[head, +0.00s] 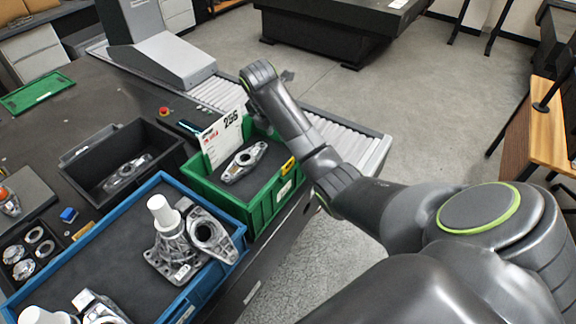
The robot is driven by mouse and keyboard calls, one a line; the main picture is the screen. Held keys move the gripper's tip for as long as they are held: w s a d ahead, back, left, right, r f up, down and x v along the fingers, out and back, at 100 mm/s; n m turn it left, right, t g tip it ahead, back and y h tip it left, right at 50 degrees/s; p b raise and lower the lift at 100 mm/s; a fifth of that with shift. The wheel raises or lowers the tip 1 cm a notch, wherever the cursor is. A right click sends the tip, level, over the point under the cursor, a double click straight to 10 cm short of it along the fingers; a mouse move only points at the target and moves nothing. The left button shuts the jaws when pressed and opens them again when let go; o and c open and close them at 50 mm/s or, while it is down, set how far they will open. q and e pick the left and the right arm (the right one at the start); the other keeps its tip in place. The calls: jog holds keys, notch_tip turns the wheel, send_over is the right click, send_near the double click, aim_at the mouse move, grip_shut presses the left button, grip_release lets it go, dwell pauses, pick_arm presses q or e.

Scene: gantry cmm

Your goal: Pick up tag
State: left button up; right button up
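My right arm reaches in from the lower right. My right gripper (250,112) is at the tag's upper right, mostly hidden behind its own wrist. I cannot tell whether its fingers touch the tag or are open. My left gripper is not in view.
A blue tray (68,213) with castings and white-capped parts stands at front left. A black bin (163,139) holding a casting is left of the green bin. A roller conveyor (352,146) runs behind. A yellow label (288,166) is on the green bin's rim.

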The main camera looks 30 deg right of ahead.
jog(key=b, duration=0.5)
send_near(288, 163)
jog(key=p+x, duration=0.3)
jog(key=x, duration=0.5)
jog(key=shift+w+d+f+p, duration=0.1)
jog(key=shift+f+p, duration=0.2)
jog(key=shift+p, duration=0.05)
jog(key=shift+w+d+f, duration=0.1)
jog(key=shift+f, duration=0.55)
grip_shut()
